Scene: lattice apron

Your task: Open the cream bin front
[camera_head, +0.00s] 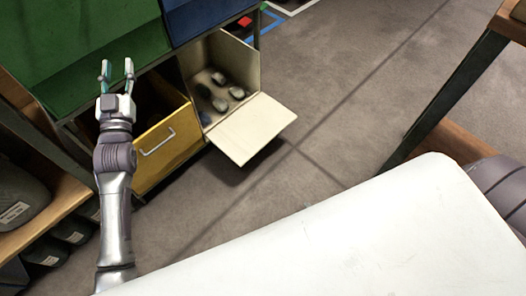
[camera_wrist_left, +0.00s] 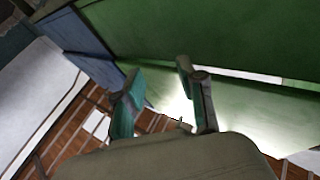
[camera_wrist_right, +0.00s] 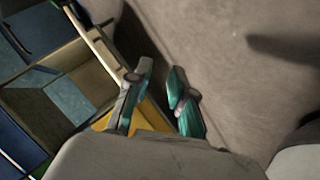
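The cream bin (camera_head: 234,62) stands at the bottom right of the rack in the head view. Its front panel (camera_head: 252,127) is folded down and outward, so the inside shows. Several dark and pale rounded items (camera_head: 220,92) lie in it. My left gripper (camera_head: 117,72) is open and empty, left of the cream bin, in front of the green bin. It also shows in the left wrist view (camera_wrist_left: 160,78). My right gripper (camera_wrist_right: 160,78) has its fingers apart with nothing between them in the right wrist view. In the head view it is hidden.
A yellow bin (camera_head: 167,142) with a pale handle is left of the cream bin. A green bin (camera_head: 90,40) and a blue bin (camera_head: 200,14) are above. A wooden table (camera_head: 445,98) stands at the right. The floor (camera_head: 340,90) between is clear.

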